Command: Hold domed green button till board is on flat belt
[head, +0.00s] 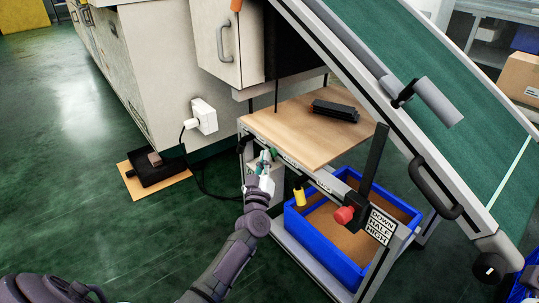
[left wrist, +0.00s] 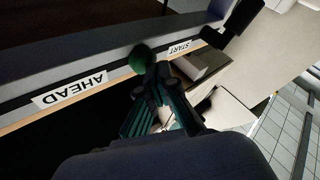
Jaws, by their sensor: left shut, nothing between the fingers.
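The domed green button (left wrist: 142,58) is in the left wrist view, on a dark rail between labels reading AHEAD (left wrist: 70,90) and START (left wrist: 182,46). My left gripper (left wrist: 156,74) is shut and empty, its fingertips right at the button's edge; whether they press it I cannot tell. In the head view my left gripper (head: 264,160) is at the front left of the wooden-topped stand and largely covers the button. The green belt (head: 430,85) in the head view slopes down to the right. My right gripper is out of view.
Black parts lie on the wooden top (head: 290,125). A blue crate (head: 310,240) is below. A cream machine (head: 160,60) stands behind; floor at left is mostly clear.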

